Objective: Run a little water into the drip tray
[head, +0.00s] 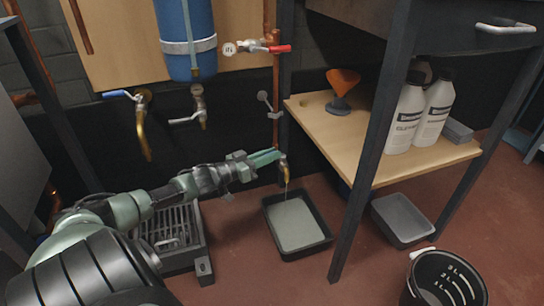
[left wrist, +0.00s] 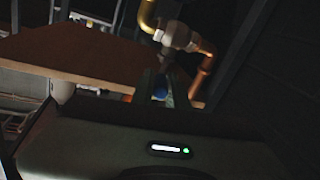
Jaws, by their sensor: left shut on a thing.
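The drip tray (head: 306,253) is a black rectangular tray on the red floor, with a pale grey surface inside that looks like water. A brass tap spout (head: 285,172) hangs above its back edge, and a thin stream seems to fall from it into the tray. My left gripper (head: 268,159) reaches in from the left and is shut at this tap. In the left wrist view a blue handle (left wrist: 160,93) sits between the fingers, below the tap's pipework (left wrist: 178,36). The fingers hide most of the handle. My right gripper is not in view.
A wooden shelf (head: 372,168) with an orange funnel (head: 341,88) and white bottles (head: 405,118) stands right of the tap. A grey tray (head: 402,220) and a black bucket (head: 443,282) are on the floor at right. Another blue-handled tap (head: 142,110) is at left.

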